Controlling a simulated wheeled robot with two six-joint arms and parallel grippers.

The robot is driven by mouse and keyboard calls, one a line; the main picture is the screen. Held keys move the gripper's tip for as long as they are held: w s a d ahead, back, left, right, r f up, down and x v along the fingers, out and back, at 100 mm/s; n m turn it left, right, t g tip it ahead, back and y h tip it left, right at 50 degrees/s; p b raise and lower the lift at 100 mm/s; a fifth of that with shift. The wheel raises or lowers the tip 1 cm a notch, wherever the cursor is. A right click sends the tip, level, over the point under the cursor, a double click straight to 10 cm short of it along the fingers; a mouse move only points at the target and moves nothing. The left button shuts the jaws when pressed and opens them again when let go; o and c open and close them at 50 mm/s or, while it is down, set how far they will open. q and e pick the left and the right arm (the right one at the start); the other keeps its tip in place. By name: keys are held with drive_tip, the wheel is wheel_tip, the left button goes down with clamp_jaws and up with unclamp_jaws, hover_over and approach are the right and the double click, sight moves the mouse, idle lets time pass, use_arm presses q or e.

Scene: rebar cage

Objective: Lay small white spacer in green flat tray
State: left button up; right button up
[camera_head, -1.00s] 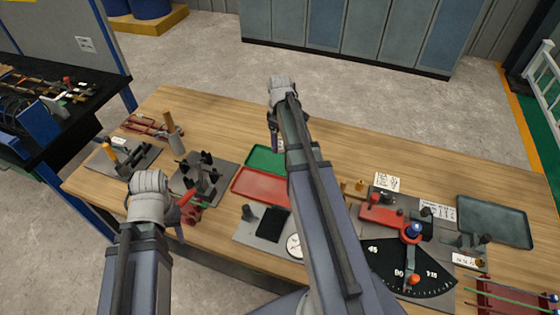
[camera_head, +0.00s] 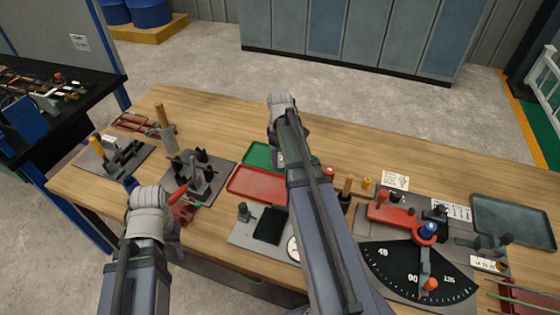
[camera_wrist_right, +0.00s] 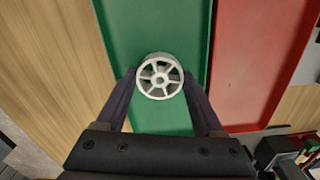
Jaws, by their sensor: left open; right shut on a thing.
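The small white spacer (camera_wrist_right: 160,76), a spoked wheel-like ring, is gripped between the fingertips of my right gripper (camera_wrist_right: 161,84) in the right wrist view. It is over the green flat tray (camera_wrist_right: 150,25); whether it touches the tray floor I cannot tell. My right gripper (camera_head: 278,157) points down at the tray there. My left gripper (camera_head: 178,238) is open, near the table's front edge, away from the trays.
A red tray (camera_head: 255,184) lies directly beside the green one. A dark fixture with black posts (camera_head: 205,180) stands to the left. A bending plate with an angle dial (camera_head: 415,270) and a grey tray (camera_head: 515,220) are to the right. Bare wood (camera_wrist_right: 45,80) lies on the green tray's other side.

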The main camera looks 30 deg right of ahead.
sight(280, 158)
drive_tip(key=shift+f, duration=0.15)
drive_tip(key=o, duration=1.3)
wheel_tip(280, 158, up, 12)
drive_tip(key=p, duration=1.2)
drive_tip(key=shift+r, duration=0.2)
